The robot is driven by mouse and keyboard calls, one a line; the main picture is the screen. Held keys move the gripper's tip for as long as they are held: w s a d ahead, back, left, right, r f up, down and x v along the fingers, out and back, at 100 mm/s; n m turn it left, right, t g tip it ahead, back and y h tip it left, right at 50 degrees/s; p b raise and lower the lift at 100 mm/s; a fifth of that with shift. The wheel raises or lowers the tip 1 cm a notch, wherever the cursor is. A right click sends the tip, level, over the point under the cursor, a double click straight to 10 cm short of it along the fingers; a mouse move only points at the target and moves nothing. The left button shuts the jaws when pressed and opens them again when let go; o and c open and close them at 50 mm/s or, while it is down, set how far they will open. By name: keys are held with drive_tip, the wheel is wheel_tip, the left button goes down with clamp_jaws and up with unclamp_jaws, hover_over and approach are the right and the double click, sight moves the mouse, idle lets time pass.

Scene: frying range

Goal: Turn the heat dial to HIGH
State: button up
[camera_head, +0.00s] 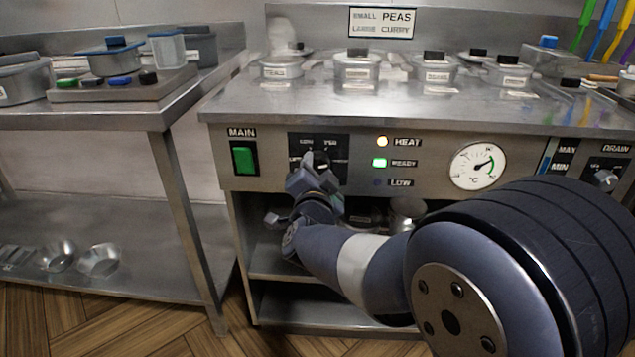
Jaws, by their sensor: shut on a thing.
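The heat dial (320,159) is a dark knob on a black plate (339,142) on the front panel of the range. Small white markings ring it; I can read "LOW" above it, the others are unclear. My gripper (314,168) is at the dial from below and in front, shut on it. The gripper hides the lower part of the dial and plate, so I cannot tell which setting it points at. The LOW lamp (378,182) is dark.
Left of the dial is the green MAIN switch (244,158). To the right are a round °C gauge (477,166) and the DRAIN knob (605,180). Lidded pots (357,70) line the range top. A steel side table (110,112) stands at left. Open shelves lie below the panel.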

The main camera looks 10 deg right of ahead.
drive_tip(key=shift+f+m+b, duration=0.1)
drive_tip(key=shift+m+b, duration=1)
drive_tip(key=shift+m, duration=0.4)
drive_tip(key=o, duration=1)
drive_tip(key=shift+c, duration=0.2)
drive_tip(key=p+v, duration=0.3)
drive_tip(key=v, duration=0.7)
drive_tip(key=shift+s, duration=0.4)
drive_tip(key=shift+a, duration=0.1)
